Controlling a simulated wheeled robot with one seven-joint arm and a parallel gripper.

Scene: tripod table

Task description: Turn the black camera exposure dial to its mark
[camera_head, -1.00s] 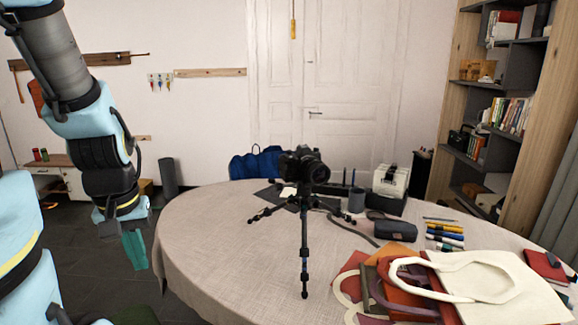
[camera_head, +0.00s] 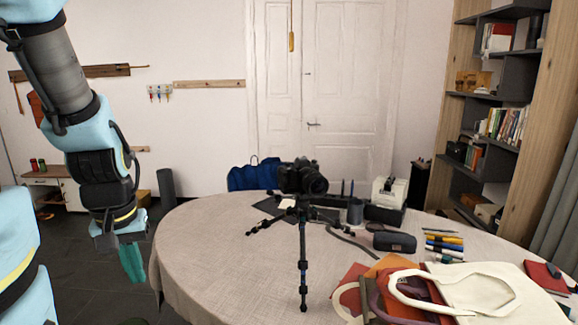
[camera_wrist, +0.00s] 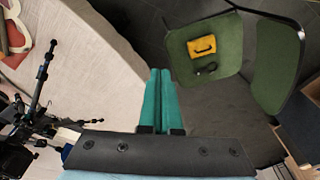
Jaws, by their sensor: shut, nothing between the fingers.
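The black camera (camera_head: 303,178) sits on a black tripod (camera_head: 303,255) that stands on the round table, its lens facing right and toward me. Its exposure dial is too small to make out. In the wrist view, part of the tripod (camera_wrist: 40,95) shows at the left edge, with the camera body partly cut off at the lower left. My gripper (camera_head: 133,263) hangs left of the table edge, well apart from the camera, with its green fingers pointing down. In the wrist view the fingers (camera_wrist: 160,90) lie together, shut and empty.
The round table (camera_head: 215,240) carries pens, a dark pencil case (camera_head: 394,242) and a cream tote bag (camera_head: 480,290) on the right. A green chair (camera_wrist: 215,55) with a yellow pouch (camera_wrist: 202,46) stands beside the table. The table's left part is clear.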

